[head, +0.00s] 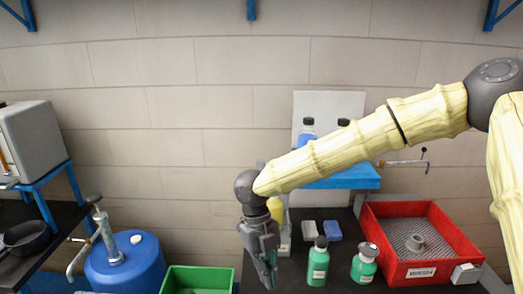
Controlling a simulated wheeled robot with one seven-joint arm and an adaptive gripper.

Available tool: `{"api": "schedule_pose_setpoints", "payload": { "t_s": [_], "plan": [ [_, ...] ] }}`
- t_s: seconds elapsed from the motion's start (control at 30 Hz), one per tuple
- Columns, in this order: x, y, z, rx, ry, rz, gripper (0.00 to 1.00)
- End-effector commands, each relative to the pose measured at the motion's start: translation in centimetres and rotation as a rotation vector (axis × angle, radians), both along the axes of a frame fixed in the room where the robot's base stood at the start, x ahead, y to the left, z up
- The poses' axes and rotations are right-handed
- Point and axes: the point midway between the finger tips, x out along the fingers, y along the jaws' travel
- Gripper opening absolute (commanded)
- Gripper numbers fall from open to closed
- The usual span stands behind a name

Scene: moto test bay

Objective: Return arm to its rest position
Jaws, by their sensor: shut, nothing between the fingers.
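My arm reaches in from the right edge of the head view, its pale yellow, bamboo-like links sloping down to the left. My gripper (269,284) hangs from a dark grey wrist joint and points down, with its fingers closed and nothing between them. It is in front of the left part of the dark bench (335,280), left of a green bottle (318,262). Whether its tips touch anything cannot be told.
A blue shelf (350,179) is behind my arm. A green crate (188,276) and blue drum (128,268) are left of my gripper.

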Motion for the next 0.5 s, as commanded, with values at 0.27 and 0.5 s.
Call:
{"api": "schedule_pose_setpoints", "payload": {
  "t_s": [0.27,0.5],
  "plan": [
    [0.7,-1.8,-4.1,-0.035,-0.031,0.085,0.0],
    [0.6,-4.4,-8.6,-0.08,-0.079,0.214,0.0]
  ]
}}
